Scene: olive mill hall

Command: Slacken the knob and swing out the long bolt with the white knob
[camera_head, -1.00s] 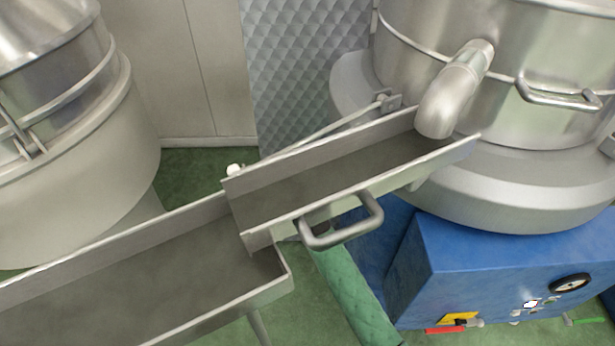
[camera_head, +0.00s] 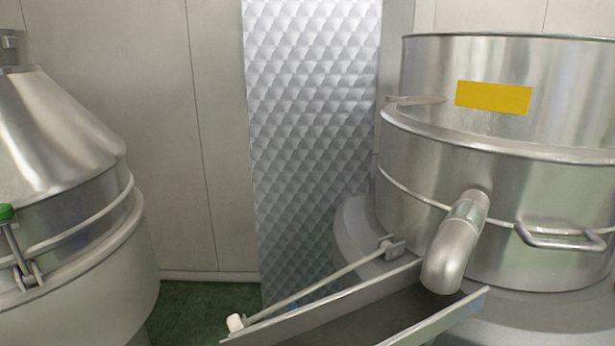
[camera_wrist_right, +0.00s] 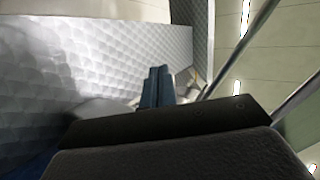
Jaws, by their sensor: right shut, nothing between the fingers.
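In the head view the long bolt (camera_head: 318,286) is a thin pale rod. It runs from a small bracket (camera_head: 394,248) on the side of the right-hand steel vessel (camera_head: 430,170) down to the lower left. The white knob (camera_head: 236,322) sits at its far end, clear of the vessel, by the chute's upper edge. No gripper is near it in this view. In the right wrist view my right gripper (camera_wrist_right: 157,86) has its blue-grey fingers together and empty. A thin rod is at the upper right there; I cannot tell whether it is the bolt. My left gripper is out of view.
A steel chute (camera_head: 345,312) slopes below the spout (camera_head: 457,245). The vessel carries a yellow label (camera_head: 494,97) and a bar handle (camera_head: 560,238). Another steel vessel (camera_head: 80,240) with a green knob (camera_head: 6,212) stands at left. A quilted metal panel (camera_head: 310,130) is behind.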

